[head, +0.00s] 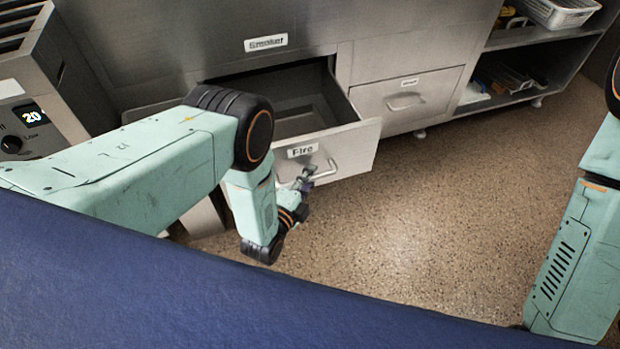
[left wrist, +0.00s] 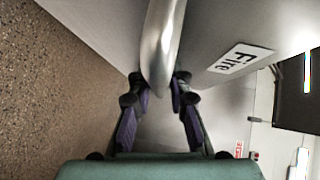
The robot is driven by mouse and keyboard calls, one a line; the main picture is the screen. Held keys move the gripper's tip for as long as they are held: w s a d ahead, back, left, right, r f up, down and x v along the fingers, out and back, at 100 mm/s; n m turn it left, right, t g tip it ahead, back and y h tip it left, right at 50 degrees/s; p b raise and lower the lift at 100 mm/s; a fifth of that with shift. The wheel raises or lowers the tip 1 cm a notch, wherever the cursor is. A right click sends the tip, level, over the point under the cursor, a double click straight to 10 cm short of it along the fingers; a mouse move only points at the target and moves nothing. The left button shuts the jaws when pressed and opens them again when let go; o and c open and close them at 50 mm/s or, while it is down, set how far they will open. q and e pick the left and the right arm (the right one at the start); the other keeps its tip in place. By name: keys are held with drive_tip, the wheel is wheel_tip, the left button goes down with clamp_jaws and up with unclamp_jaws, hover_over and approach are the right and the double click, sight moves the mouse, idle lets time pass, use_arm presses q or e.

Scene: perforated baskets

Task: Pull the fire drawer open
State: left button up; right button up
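The fire drawer (head: 345,150) stands pulled out from the steel cabinet, and part of its empty-looking inside shows. Its front carries a "Fire" label (head: 302,151), which also shows in the left wrist view (left wrist: 240,58). The bar handle (head: 325,171) is below the label. My left gripper (head: 306,178) is at this handle. In the left wrist view its two dark fingertips (left wrist: 159,80) sit on either side of the metal handle (left wrist: 164,45), close against it. My arm hides the drawer's left part. My right gripper is outside both views; only my right arm shows.
A closed drawer (head: 408,100) with its own handle is to the right. A "Smoker" label (head: 266,42) is on the panel above. Open shelves (head: 515,75) hold a basket (head: 560,12). The speckled floor (head: 430,220) before the drawers is clear. An appliance (head: 35,90) stands at left.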

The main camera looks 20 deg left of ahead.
use_arm(q)
drive_tip(key=o, duration=0.3)
drive_tip(key=shift+s, duration=0.15)
drive_tip(key=v, duration=1.1)
drive_tip(key=shift+s, duration=0.35)
drive_tip(key=shift+a+r, duration=0.1)
drive_tip(key=shift+a, duration=0.1)
